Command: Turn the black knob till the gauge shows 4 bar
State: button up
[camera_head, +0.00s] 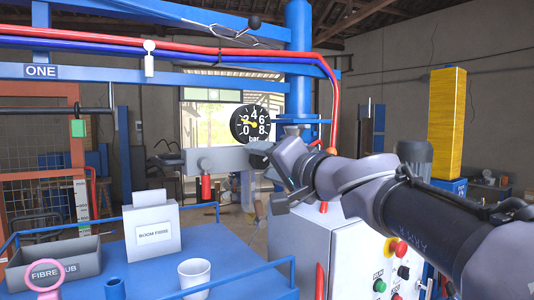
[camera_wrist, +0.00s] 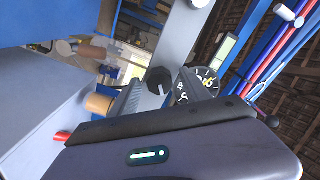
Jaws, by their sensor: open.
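The round black gauge (camera_head: 250,123) has white numerals and the word bar. Its yellow needle points left and slightly up, near the 2. The gauge also shows in the wrist view (camera_wrist: 203,84), tilted. The black knob (camera_wrist: 158,80) shows in the wrist view beside the gauge, by a grey bar. In the head view the dark knob (camera_head: 258,161) sits just below the gauge, partly hidden by my gripper. My gripper (camera_head: 271,164) is open, close to the knob on its right side. I cannot tell whether the fingers touch it.
The grey bar (camera_head: 222,161) runs left from the knob, with a red-handled part below. A white control box (camera_head: 345,255) with buttons stands below my arm. Left is a blue table (camera_head: 160,262) with a grey bin, a booklet-like box and a white cup.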

jog(key=shift+w, duration=0.4)
jog(key=shift+s, duration=0.2)
jog(key=shift+c, duration=0.3)
grip_shut()
jog(key=shift+m, duration=0.3)
